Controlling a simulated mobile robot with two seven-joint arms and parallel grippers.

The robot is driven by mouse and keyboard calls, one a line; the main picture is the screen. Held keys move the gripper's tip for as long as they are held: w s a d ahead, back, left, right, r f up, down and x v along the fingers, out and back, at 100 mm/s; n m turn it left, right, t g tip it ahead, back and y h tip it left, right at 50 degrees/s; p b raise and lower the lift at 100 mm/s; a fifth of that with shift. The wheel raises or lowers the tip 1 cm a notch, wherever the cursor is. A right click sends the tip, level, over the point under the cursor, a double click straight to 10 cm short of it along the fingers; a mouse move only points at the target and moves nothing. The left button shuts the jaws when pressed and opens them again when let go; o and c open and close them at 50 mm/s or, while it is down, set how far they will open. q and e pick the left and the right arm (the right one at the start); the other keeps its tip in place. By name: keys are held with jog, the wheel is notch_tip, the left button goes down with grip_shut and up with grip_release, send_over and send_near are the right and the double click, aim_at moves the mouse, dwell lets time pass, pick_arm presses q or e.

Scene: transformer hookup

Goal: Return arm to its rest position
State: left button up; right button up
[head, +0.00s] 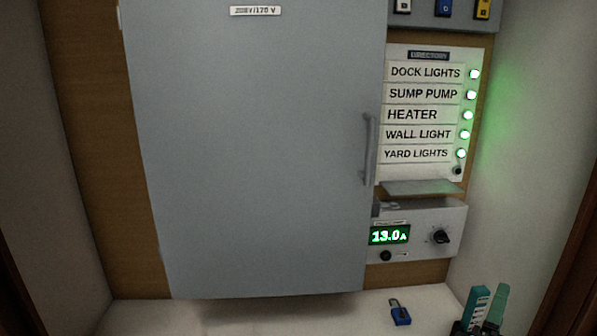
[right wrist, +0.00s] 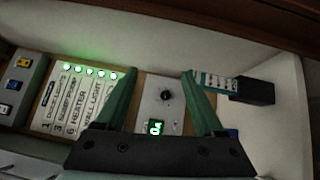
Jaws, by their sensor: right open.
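My right gripper (right wrist: 160,74) is open in the right wrist view, with its two green fingers apart and nothing between them. In the head view a teal finger of the right gripper (head: 497,304) shows at the bottom right, beside a teal piece with a white label (head: 478,304). That labelled piece also shows in the right wrist view (right wrist: 216,82), in front of a dark block (right wrist: 253,91). The rest of the right arm is out of the head view. My left gripper is in neither view.
The grey cabinet door (head: 260,150) is closed, with a handle (head: 369,150) at its right. A lit directory panel (head: 423,172) and a meter box (head: 455,222) reading 13.0 A are beside it. Walls close in both sides.

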jog(key=s+a+f+n+g+y, duration=0.2)
jog(key=f+y, duration=0.7)
jog(key=f, duration=1.4)
jog(key=s+a+f+m+g+y, duration=0.2)
jog(key=s+f+m+y, duration=0.1)
jog(key=s+f, duration=0.45)
jog(key=s+a+f+m+g+y, duration=0.2)
jog(key=s+f+y, duration=0.1)
jog(key=s+f, duration=0.4)
jog(key=a+r+m+t, duration=0.15)
jog(key=a+m, duration=0.35)
jog(key=a, duration=0.5)
pick_arm(q)
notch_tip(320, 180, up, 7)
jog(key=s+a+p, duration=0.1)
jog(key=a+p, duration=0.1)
jog(key=p, duration=0.7)
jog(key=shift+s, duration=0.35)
pick_arm(e)
notch_tip(320, 180, up, 8)
jog(key=shift+s+d+r+m, duration=0.15)
jog(key=shift+s+d+m, duration=0.15)
jog(key=shift+s+d, duration=0.15)
